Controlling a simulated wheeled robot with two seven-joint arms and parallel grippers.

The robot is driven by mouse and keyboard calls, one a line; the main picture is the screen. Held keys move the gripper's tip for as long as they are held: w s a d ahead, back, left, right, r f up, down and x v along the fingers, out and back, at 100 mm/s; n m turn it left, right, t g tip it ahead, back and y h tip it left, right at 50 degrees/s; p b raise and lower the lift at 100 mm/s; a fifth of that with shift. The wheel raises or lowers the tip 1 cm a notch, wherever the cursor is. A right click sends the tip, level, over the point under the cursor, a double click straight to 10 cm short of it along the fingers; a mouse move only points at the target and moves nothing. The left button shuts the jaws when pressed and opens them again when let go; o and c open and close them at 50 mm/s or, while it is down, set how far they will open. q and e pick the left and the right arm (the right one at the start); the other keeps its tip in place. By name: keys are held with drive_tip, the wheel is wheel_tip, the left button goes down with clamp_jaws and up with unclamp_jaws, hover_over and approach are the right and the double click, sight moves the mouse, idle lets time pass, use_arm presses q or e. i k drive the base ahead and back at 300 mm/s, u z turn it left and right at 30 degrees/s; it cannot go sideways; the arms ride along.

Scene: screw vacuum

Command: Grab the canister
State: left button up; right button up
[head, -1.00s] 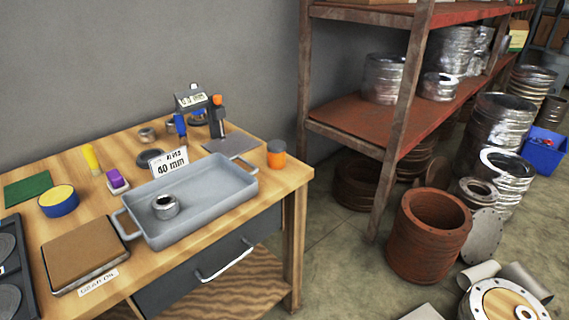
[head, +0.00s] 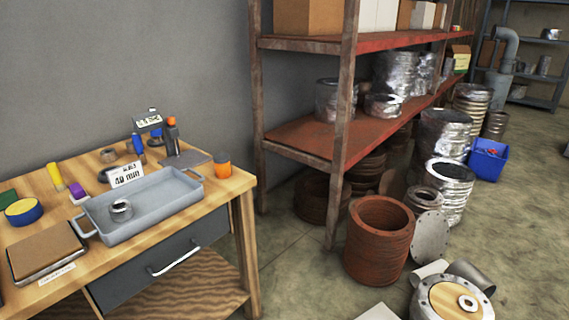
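Neither gripper is in the head view. No thing is labelled as the canister, so I cannot tell for certain which one it is. On the floor at the bottom right is a metal flanged cylinder (head: 487,308) with a wooden disc and a pale ring on top, partly cut off by the frame's lower edge. A rust-brown open cylinder (head: 362,262) stands upright on the floor to its left.
A grey tray (head: 150,220) with a small metal ring sits on the bench, above a drawer. A rusty shelf rack (head: 300,140) holds metal drums. A round plate (head: 429,238) leans beside the brown cylinder. A blue bin (head: 488,160) stands farther back. Floor at right is clear.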

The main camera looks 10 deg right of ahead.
sight(222, 160)
drive_tip(key=z, duration=0.55)
drive_tip(key=i, duration=1.1)
drive_tip(key=u, duration=1.45)
